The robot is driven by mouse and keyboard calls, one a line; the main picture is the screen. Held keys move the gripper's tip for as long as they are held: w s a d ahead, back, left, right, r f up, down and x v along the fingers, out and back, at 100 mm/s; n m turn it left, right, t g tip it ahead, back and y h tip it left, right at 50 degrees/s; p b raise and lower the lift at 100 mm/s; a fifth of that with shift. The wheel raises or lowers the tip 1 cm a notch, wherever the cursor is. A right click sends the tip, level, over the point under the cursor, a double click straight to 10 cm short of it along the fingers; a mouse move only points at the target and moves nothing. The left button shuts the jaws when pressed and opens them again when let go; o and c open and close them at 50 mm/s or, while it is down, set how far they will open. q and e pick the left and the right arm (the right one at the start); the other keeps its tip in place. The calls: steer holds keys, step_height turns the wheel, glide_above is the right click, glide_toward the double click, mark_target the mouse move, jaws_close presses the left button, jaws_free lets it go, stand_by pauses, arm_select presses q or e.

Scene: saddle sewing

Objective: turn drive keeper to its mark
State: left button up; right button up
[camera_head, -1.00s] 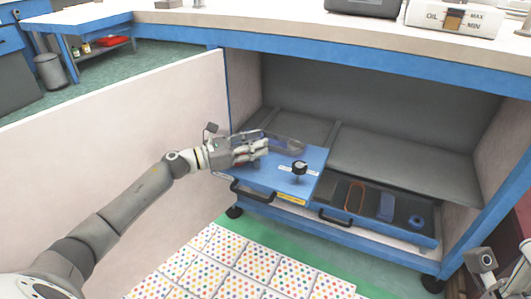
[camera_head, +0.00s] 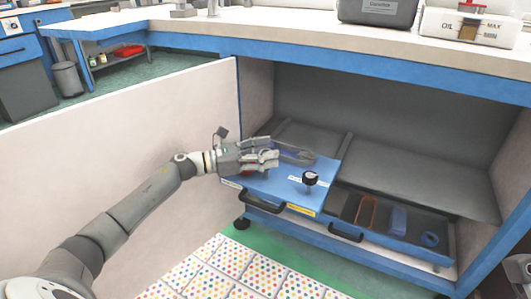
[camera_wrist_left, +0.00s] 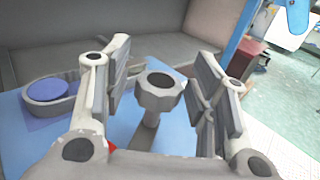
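A round knob (camera_head: 310,178) with a dark top, which I take as the drive keeper, stands upright on a blue panel (camera_head: 272,190). In the left wrist view the lobed grey knob (camera_wrist_left: 158,95) on its post shows between the fingers, with gaps on both sides. My left gripper (camera_head: 277,160) is over the panel, to the left of the knob in the head view. It is open and empty in the left wrist view (camera_wrist_left: 164,70). No mark on the knob is clear. My right gripper's fingers do not show.
An oval grey tray (camera_wrist_left: 48,108) holding a blue disc (camera_wrist_left: 52,90) lies beside the knob. The blue-edged worktop (camera_head: 300,47) hangs above.

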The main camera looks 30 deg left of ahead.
arm_select(q)
step_height(320, 180, up, 10)
stand_by(0.7)
